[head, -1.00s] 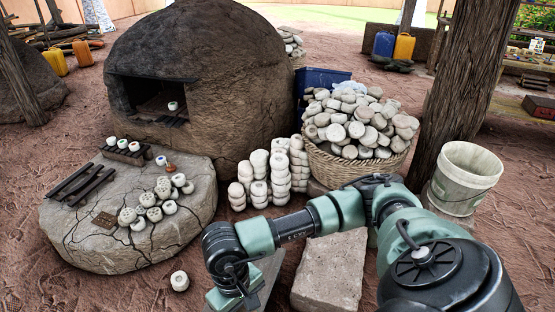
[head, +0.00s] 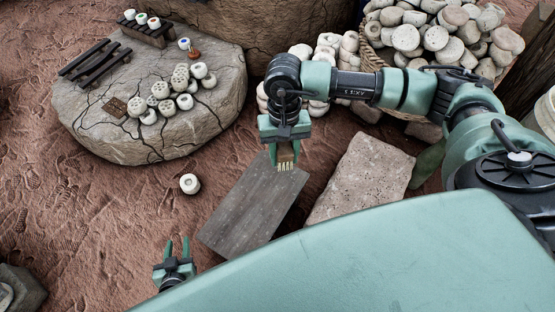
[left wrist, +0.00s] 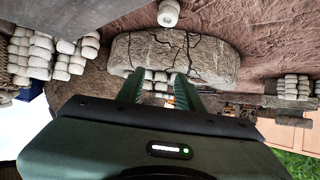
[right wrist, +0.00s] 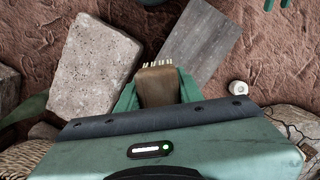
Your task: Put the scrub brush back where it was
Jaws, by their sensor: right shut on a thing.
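The scrub brush (head: 286,161) has a brown wooden body and pale bristles. My right gripper (head: 286,146) is shut on it and holds it over the far end of a grey slab (head: 250,208). In the right wrist view the brush (right wrist: 158,86) sits between the fingers, its bristles pointing away from the gripper toward the slab (right wrist: 198,42). Its height above the slab is hard to tell. My left gripper (head: 176,246) is open and empty above the dirt, low in the head view. Its two fingers stand apart in the left wrist view (left wrist: 160,86).
A pale stone block (head: 362,180) lies right of the slab. A round cracked stone (head: 100,105) at the left carries cups, pucks and dark racks. A white cup (head: 190,184) stands on the ground beside it. A piled basket (head: 378,40) stands behind. Bare dirt lies at left.

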